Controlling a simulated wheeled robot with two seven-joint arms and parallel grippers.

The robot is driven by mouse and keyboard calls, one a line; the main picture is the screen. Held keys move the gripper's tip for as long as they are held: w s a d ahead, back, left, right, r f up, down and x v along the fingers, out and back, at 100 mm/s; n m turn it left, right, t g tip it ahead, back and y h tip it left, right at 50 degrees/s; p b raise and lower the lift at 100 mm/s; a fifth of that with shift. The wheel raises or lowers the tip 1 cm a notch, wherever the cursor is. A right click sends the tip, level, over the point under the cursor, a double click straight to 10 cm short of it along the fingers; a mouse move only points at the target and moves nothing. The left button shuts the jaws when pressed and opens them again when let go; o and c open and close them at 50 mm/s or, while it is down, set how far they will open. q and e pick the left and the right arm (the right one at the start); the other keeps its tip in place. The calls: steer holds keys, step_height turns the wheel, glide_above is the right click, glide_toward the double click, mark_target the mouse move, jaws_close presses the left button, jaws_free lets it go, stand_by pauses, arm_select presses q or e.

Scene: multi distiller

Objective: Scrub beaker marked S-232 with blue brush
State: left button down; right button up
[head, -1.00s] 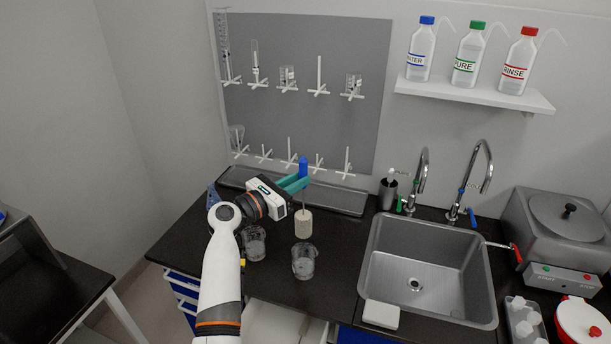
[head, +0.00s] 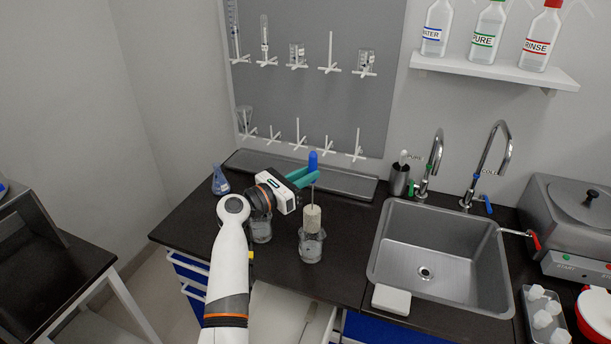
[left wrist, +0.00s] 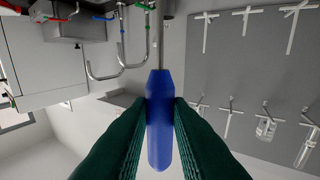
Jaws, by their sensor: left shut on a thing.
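My left gripper (head: 303,177), with green fingers, is shut on the blue handle of the blue brush (head: 312,160). The handle also shows between the fingers in the left wrist view (left wrist: 159,118). The brush hangs upright, and its pale bristle head (head: 312,218) is at the mouth of the front glass beaker (head: 311,247), seemingly partly inside it. A second beaker (head: 261,230) stands behind my arm to the left, partly hidden. I cannot read the marking on either beaker. My right gripper is not in view.
A steel sink (head: 440,262) with two taps lies to the right, with a white block (head: 391,300) at its front left edge. A blue flask (head: 220,181) stands at the back left. A pegboard (head: 310,100) with glassware is behind.

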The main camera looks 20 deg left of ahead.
arm_select(q)
steer(key=shift+p, duration=0.35)
stand_by(0.7)
steer(key=shift+p, duration=0.35)
stand_by(0.5)
step_height(320, 180, down, 9)
steer(key=b, duration=0.5)
steer(key=shift+b, duration=0.3)
stand_by(0.4)
